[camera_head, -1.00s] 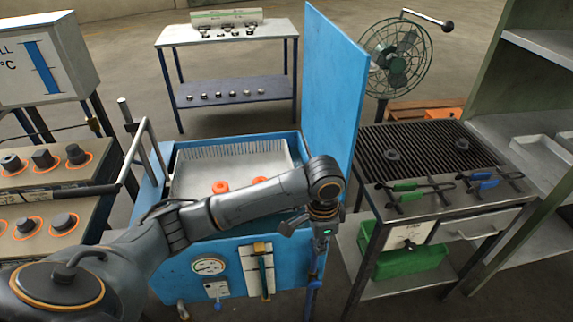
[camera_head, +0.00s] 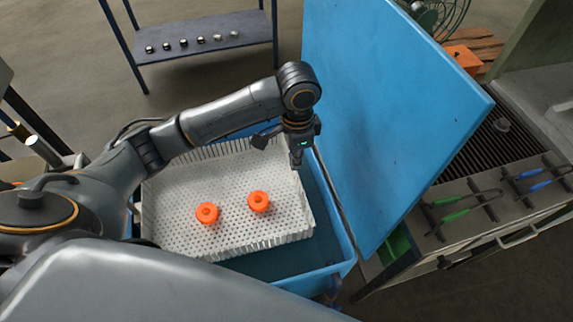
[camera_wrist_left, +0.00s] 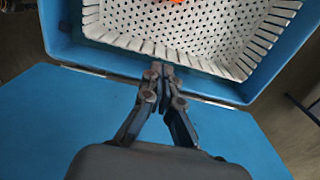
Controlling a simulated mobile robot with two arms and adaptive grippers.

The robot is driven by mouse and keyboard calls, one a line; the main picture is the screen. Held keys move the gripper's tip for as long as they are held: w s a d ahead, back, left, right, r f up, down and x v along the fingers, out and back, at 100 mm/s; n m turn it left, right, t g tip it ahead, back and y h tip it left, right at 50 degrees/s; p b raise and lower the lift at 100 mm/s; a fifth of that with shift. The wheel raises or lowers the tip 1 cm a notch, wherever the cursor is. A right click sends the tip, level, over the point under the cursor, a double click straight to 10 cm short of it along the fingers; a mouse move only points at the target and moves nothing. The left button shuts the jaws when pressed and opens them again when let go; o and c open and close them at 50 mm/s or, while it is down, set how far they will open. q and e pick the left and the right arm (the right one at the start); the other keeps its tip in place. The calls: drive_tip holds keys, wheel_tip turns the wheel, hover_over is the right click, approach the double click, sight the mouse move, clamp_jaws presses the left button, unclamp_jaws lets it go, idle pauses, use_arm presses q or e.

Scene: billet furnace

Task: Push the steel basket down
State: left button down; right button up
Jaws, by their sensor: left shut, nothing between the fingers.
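The steel basket (camera_head: 180,190) is a pale perforated tray with slatted sides, sitting inside the blue tank (camera_head: 340,262). My left gripper (camera_head: 297,163) is shut and empty above the basket's right side in the head view. In the left wrist view its fingertips (camera_wrist_left: 160,68) are together near the tank's edge, beside the basket's slatted rim (camera_wrist_left: 150,46). I cannot tell whether they touch anything. My right gripper is not in view.
The tank's raised blue lid (camera_head: 385,110) stands close to the right of my left gripper. A grill bench (camera_head: 480,200) with green and blue tongs stands further right. A blue shelf (camera_head: 200,50) with several small metal pieces stands behind.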

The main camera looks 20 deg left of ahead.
sight(293, 194)
use_arm(q)
wheel_tip(293, 194, down, 13)
drive_tip(key=shift+a+r+p, duration=0.1)
drive_tip(key=shift+p, duration=0.6)
drive_tip(key=shift+f, duration=0.5)
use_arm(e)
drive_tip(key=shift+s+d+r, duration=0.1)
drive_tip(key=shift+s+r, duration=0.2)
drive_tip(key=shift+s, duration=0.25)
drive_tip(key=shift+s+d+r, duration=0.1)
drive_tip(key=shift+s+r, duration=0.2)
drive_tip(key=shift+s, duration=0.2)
use_arm(q)
drive_tip(key=shift+f, duration=0.15)
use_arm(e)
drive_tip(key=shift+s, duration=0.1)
use_arm(q)
wheel_tip(293, 194, down, 24)
drive_tip(key=b, duration=1.2)
drive_tip(key=shift+s+r, duration=0.2)
drive_tip(key=shift+r, duration=0.05)
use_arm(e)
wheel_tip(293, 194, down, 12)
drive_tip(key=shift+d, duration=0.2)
